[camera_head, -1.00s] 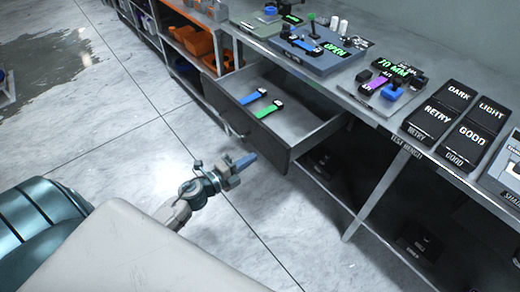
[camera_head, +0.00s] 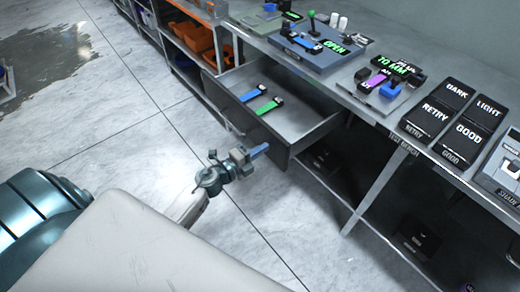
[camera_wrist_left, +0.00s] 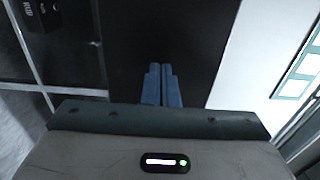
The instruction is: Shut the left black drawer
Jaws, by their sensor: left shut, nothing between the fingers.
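The left black drawer (camera_head: 292,120) stands pulled out from under the bench, its dark front facing my left arm. A blue strap (camera_head: 252,94) and a green strap (camera_head: 267,107) with black ends lie inside it. My left gripper (camera_head: 261,150) is shut and empty, its blue fingertips at the drawer front near its right end. In the left wrist view, the shut fingers (camera_wrist_left: 162,86) point at a dark panel; I cannot tell whether they touch it. My right gripper is out of view.
The bench top (camera_head: 347,88) above carries an "OPEN" device, a "70 MM" display and black label plates (camera_head: 455,122). Orange bins (camera_head: 193,38) sit on a shelf at the upper left. The floor left of the drawer is clear.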

